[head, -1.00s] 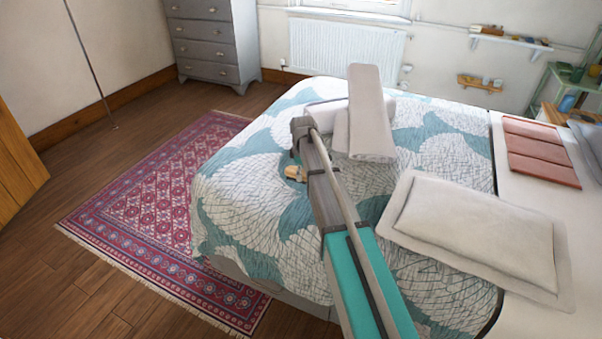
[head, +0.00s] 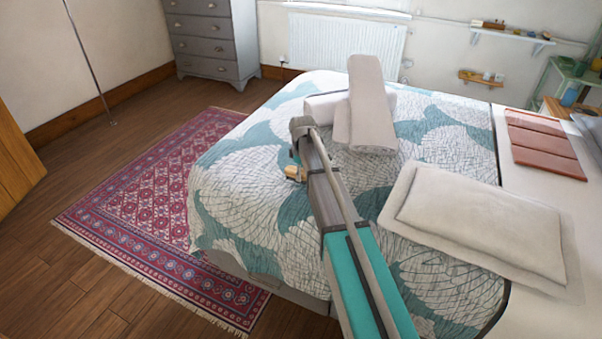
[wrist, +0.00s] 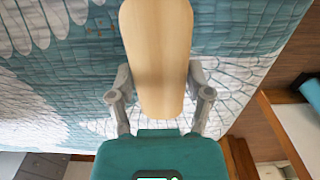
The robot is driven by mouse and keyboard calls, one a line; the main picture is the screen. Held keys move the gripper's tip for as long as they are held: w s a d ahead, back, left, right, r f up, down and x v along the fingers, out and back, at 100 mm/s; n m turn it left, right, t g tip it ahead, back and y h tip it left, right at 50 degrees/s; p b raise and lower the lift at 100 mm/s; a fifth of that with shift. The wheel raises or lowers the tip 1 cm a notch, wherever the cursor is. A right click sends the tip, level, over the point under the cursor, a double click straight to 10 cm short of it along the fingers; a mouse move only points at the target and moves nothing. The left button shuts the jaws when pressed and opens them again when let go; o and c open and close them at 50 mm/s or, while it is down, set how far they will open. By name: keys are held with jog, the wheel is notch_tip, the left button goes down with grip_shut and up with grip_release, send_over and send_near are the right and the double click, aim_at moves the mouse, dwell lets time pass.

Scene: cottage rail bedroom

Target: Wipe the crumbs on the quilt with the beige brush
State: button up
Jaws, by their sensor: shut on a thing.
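The beige brush (wrist: 158,50) fills the upper middle of the wrist view, with its smooth wooden back toward the camera. My gripper (wrist: 160,88) is shut on it, one finger on each side. In the head view the brush (head: 294,172) shows as a small tan piece beside the end of my arm, over the quilt. The quilt (head: 250,165) is white and teal with a leaf pattern and covers the bed.
Rolled or folded pale towels (head: 370,110) lie on the quilt just beyond my arm. A red rug (head: 150,200) lies left of the bed. The quilt's left part is clear.

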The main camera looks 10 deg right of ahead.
jog(key=shift+f+b, duration=1.1)
dwell(0.8)
jog(key=shift+s+d, duration=0.1)
jog(key=shift+s+d+r, duration=0.1)
jog(key=shift+s+d, duration=0.35)
jog(key=shift+d, duration=0.2)
jog(key=shift+s+d, duration=0.45)
jog(key=shift+d, duration=0.15)
jog(key=shift+s+d, duration=0.55)
jog(key=shift+d, duration=0.15)
jog(key=shift+s+d, duration=0.5)
jog(key=shift+d, duration=0.2)
jog(key=shift+s+d, duration=0.1)
jog(key=shift+s+d, duration=0.45)
jog(key=shift+d, duration=0.2)
jog(key=shift+s+d, duration=0.45)
jog(key=shift+d, duration=0.2)
